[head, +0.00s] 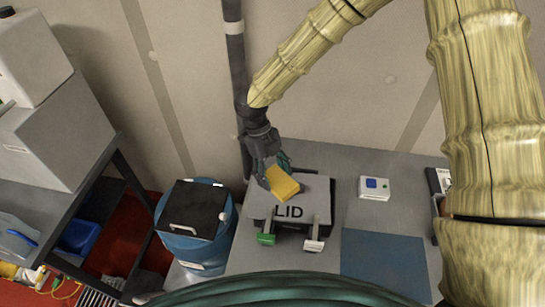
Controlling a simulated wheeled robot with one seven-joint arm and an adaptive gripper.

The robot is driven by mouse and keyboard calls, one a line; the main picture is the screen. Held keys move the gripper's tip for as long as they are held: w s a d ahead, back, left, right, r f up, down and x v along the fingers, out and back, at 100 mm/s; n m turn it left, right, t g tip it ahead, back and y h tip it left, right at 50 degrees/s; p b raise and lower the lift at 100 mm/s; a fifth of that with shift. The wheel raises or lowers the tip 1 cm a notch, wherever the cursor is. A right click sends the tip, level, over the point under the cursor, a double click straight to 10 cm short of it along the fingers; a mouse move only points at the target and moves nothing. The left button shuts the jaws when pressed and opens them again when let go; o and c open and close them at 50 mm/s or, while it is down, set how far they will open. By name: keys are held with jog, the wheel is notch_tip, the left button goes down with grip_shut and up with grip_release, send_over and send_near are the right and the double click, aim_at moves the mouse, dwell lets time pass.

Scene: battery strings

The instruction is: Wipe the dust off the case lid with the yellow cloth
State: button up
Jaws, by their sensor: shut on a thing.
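The case (314,193) stands on the grey table, its grey top marked "LID". A darker grey patch covers the upper part of the lid, around the cloth. My gripper (270,172) is shut on the yellow cloth (283,183), which looks like a folded block. The cloth is over the upper left part of the lid, just above the lettering. I cannot tell whether it touches the lid. A green-ended latch (266,239) and a white-ended latch (313,245) are at the case's front. The fingertips are partly hidden by the cloth.
A white box with a blue button (374,188) and a blue mat (385,265) lie to the right on the table (345,165). A blue drum (195,250) with a black top stands left. A dark pipe (236,70) runs down the wall behind my gripper.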

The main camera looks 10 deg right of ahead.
aim_at(277, 178)
jog(key=shift+r+p, duration=0.9)
jog(key=shift+r, duration=1.65)
